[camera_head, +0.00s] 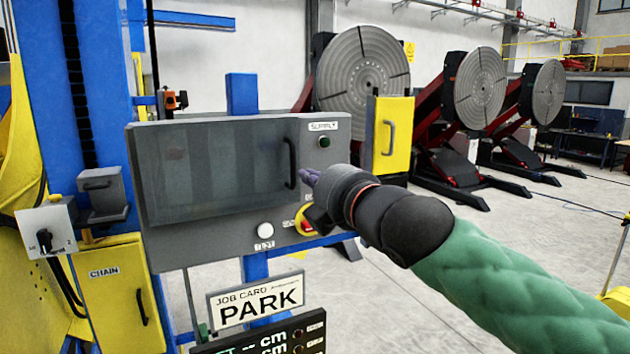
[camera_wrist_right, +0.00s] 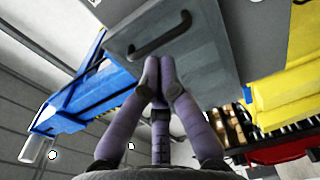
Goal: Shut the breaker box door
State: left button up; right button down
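The grey box labelled SUPPLY (camera_head: 220,240) stands ahead in the head view, and I take it to be the breaker box. Its wide dark door (camera_head: 215,165) looks flush or nearly flush with the front; I cannot tell if a small gap is left. The door's black handle (camera_head: 290,163) is upright near its right edge, and it also shows in the right wrist view (camera_wrist_right: 158,42). My right gripper (camera_head: 308,177) is just right of the handle, with its purple fingers drawn together (camera_wrist_right: 160,72) and nothing visible between them. Contact with the door is unclear. My left gripper is out of view.
A red-and-yellow switch (camera_head: 305,220) and a white TEST button (camera_head: 265,230) sit below the door. A yellow cabinet (camera_head: 390,138) stands behind on the right, and a yellow CHAIN box (camera_head: 110,295) at lower left. A PARK sign (camera_head: 257,300) hangs below. Floor at right is open.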

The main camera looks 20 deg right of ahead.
jog(key=w, duration=0.2)
jog(key=w+d+p, duration=0.1)
jog(key=w, duration=0.1)
jog(key=shift+w, duration=0.35)
jog(key=shift+d, duration=0.15)
